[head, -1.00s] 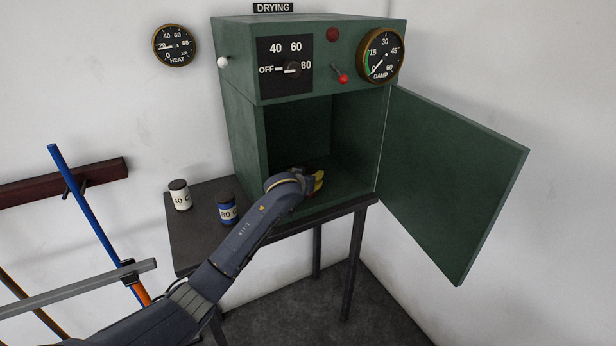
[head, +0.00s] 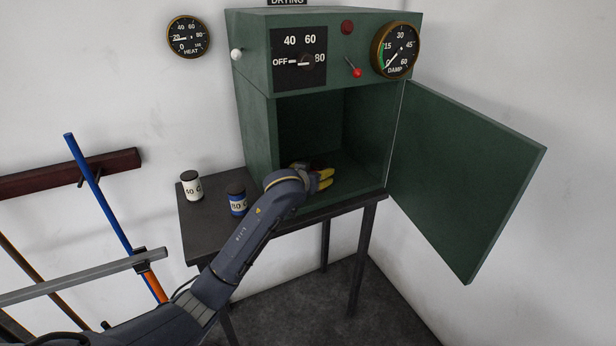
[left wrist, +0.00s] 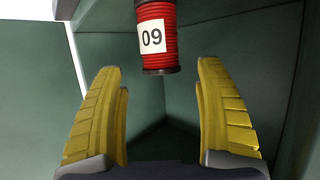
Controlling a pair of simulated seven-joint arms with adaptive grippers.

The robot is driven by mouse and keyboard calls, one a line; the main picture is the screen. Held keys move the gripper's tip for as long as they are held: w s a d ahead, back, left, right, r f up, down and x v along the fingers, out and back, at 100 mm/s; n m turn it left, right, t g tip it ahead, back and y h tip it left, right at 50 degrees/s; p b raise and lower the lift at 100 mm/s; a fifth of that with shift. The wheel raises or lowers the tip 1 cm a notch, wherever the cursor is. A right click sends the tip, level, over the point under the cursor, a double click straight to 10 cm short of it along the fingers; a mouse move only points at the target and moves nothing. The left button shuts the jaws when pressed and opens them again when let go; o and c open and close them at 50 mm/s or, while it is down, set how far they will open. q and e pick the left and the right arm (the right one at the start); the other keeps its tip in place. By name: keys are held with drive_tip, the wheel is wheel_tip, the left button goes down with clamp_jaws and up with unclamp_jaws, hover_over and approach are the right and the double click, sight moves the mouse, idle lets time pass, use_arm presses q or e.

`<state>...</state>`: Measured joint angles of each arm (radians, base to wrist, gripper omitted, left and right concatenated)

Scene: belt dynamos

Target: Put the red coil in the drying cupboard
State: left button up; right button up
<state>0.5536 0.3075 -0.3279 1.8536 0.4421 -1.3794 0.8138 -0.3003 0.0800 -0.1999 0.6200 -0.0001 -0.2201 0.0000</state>
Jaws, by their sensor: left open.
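The red coil (left wrist: 157,40), with black end flanges and a white label reading 09, shows upright at the top of the left wrist view. My left gripper (head: 324,179) is inside the green drying cupboard (head: 258,130), low in its open compartment. Its yellow fingers are spread, one to each side of the coil in the left wrist view, with gaps between them and the coil. In the head view the coil is mostly hidden by the hand. The cupboard door (head: 465,180) stands wide open to the right. My right gripper is not in view.
The cupboard front carries a dial at OFF (head: 300,60), a red-tipped lever (head: 355,70) and a damp gauge (head: 395,50).

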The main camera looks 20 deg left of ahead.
use_arm(q)
drive_tip(key=shift+v, duration=2.7)
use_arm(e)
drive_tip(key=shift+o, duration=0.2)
